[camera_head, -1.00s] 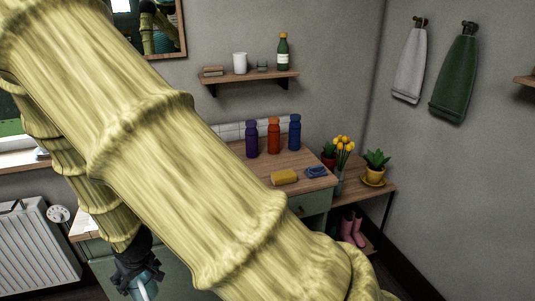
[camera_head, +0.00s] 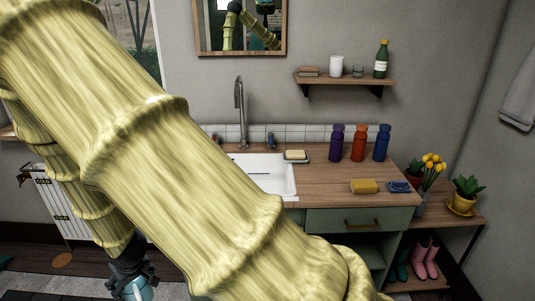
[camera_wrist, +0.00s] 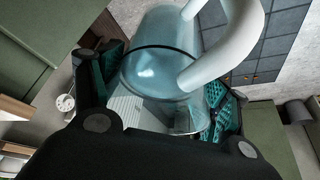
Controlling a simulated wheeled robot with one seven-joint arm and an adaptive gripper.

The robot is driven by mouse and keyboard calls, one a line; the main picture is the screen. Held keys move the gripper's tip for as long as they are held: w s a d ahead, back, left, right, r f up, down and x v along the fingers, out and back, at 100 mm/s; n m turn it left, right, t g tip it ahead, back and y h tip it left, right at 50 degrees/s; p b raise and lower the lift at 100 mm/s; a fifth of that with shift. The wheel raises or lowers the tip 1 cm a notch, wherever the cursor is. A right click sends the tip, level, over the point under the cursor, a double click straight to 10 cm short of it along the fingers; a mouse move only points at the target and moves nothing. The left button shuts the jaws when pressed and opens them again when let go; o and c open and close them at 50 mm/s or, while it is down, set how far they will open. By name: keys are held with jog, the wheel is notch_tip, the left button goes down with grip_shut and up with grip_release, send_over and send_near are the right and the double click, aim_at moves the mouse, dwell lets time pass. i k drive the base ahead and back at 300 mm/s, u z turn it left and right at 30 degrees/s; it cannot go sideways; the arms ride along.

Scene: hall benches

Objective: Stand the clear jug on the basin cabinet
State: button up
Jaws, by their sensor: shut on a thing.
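The clear jug (camera_wrist: 160,65) is a bluish see-through vessel with a thick white handle, seen large in the wrist view. My gripper (camera_wrist: 165,100) is shut on it, with a teal-padded finger on each side of its body. In the head view the jug (camera_head: 137,289) shows only in part at the bottom left, below my dark gripper (camera_head: 130,272). The basin cabinet (camera_head: 320,188) has a wooden top, a white sink and green fronts. It stands beyond my arm, which hides its left part. The jug is apart from the cabinet top.
Purple, orange and blue bottles (camera_head: 359,143) stand at the back of the top. A yellow sponge (camera_head: 363,186) and a blue cloth-like item (camera_head: 398,187) lie near its right front. A soap dish (camera_head: 295,156) sits by the sink. Bare wood lies between sink and sponge.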

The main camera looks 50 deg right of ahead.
aim_at(315, 181)
jog(key=u, duration=1.05)
jog(key=i, duration=1.15)
jog(key=z, duration=2.25)
